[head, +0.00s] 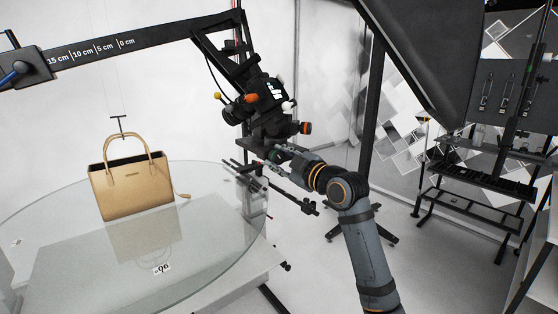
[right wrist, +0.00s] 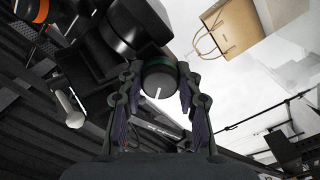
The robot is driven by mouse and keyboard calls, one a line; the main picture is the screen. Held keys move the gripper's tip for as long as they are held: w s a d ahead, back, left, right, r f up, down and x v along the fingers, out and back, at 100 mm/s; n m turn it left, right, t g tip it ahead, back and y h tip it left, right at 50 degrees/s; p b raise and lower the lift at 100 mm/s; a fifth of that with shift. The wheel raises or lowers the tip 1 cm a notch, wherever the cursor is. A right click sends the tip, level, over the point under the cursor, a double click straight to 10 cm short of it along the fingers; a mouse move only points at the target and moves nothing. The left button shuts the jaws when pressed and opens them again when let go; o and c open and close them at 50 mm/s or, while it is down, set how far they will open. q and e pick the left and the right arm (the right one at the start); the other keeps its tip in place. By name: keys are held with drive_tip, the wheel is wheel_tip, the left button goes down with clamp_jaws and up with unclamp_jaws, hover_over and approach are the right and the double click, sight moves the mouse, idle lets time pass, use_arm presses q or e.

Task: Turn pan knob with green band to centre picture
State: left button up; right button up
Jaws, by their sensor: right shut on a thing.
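The pan knob with the green band (right wrist: 158,82) shows in the right wrist view as a dark knob with a grey face and a white line, the green band behind it. My right gripper (head: 279,160) is shut on this knob, one finger on each side of it. In the head view the fingers hide much of the knob. The knob belongs to the geared camera head (head: 262,105) on the stand beside the turntable. A tan handbag (head: 133,188) stands upright on the glass turntable. My left gripper is not in view.
A knob with an orange band (head: 305,128) sits just above my right gripper. A long black scale bar (head: 120,40) reaches left over the turntable (head: 225,235). Thin rods (head: 285,190) stick out below the gripper. A black rack (head: 480,185) stands at the right.

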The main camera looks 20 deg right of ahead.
idle(0.4)
drive_tip(key=o, duration=1.2)
drive_tip(key=shift+c, duration=0.2)
drive_tip(key=v, duration=0.7)
drive_tip(key=shift+s, duration=0.25)
drive_tip(key=shift+d, duration=0.1)
